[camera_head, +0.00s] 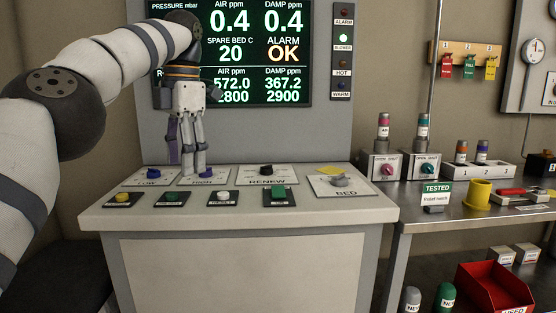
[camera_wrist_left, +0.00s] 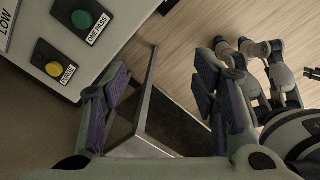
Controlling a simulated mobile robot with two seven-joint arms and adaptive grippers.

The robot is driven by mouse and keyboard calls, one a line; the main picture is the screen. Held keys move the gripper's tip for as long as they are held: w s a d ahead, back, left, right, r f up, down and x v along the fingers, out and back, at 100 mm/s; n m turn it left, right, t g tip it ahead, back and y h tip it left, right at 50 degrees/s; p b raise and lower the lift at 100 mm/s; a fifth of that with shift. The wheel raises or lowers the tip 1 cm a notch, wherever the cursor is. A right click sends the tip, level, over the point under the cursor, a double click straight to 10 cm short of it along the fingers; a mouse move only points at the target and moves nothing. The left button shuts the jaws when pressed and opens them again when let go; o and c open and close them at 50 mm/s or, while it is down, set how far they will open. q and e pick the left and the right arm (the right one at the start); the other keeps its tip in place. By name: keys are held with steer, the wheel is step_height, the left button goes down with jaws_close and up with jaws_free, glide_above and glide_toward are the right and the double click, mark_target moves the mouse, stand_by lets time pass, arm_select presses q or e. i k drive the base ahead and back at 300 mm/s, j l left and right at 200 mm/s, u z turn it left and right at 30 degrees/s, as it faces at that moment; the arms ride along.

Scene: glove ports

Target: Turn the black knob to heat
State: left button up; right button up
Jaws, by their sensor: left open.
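The black knob (camera_head: 266,170) sits on the plate marked RENEW, at the back middle of the sloped console top. Its fine pointer direction is too small to read, and I see no legible HEAT mark. My left gripper (camera_head: 187,170) hangs fingers down above the LOW and HIGH plates, left of the black knob and apart from it. In the left wrist view its two purple-padded fingers (camera_wrist_left: 160,98) are spread with nothing between them. The black knob is out of that view. Pale jointed parts of mine show at its right; they may be the right arm.
Blue knobs sit at LOW and HIGH (camera_head: 205,171). A grey knob (camera_head: 341,181) is on the BED plate. A front row holds a yellow button (camera_head: 122,197), a green button (camera_head: 171,196) and a green switch (camera_head: 278,191). A display (camera_head: 255,50) stands behind.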

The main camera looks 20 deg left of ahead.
mark_target(265, 169)
steer(key=i, duration=1.15)
